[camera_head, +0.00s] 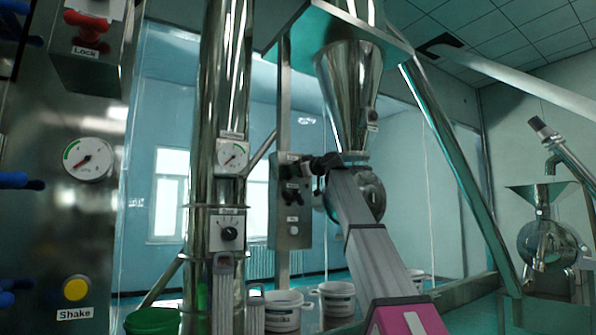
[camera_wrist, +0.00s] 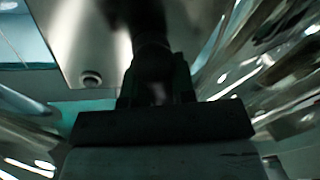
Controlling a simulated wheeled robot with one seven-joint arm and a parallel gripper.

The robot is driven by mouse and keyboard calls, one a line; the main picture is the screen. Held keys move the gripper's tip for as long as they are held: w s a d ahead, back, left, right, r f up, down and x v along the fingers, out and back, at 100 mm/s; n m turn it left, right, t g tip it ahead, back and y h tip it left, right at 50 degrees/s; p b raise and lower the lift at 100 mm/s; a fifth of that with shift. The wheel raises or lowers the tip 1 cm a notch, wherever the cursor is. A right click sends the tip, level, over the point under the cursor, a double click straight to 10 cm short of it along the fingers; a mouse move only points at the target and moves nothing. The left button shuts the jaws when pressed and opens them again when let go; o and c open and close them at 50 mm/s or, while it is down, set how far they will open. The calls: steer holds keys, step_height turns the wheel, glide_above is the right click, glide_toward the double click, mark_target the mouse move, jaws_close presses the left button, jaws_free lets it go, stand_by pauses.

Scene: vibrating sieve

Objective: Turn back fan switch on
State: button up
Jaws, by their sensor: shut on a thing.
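A grey metal control box (camera_head: 293,238) hangs on an upright post in the middle of the head view, with dark switches on its face. My gripper (camera_head: 314,164) reaches the upper part of this box from the right. In the wrist view my gripper (camera_wrist: 155,92) is shut on a dark switch knob (camera_wrist: 150,45) standing out from the metal panel (camera_wrist: 80,40). The fingers hide part of the knob, so its turned position cannot be told. Another dark switch (camera_head: 291,187) sits lower on the box. The labels are too small to read.
A steel funnel (camera_head: 350,85) stands just right of the box, close to my arm. A steel pipe with a gauge (camera_head: 233,156) and a dial (camera_head: 228,233) is to the left. A panel with a yellow Shake button (camera_head: 75,289) is far left. White buckets (camera_head: 283,312) stand below.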

steer(key=m+t, duration=0.1)
steer(key=m, duration=0.5)
steer(key=shift+f, duration=0.1)
steer(key=m+t, duration=0.1)
steer(key=m, duration=0.5)
steer(key=shift+t, duration=0.4)
steer(key=shift+m, duration=0.3)
steer(key=o, duration=0.9)
steer(key=shift+d, duration=0.1)
steer(key=v, duration=1)
steer(key=shift+s+d, duration=0.15)
steer(key=shift+s, duration=0.2)
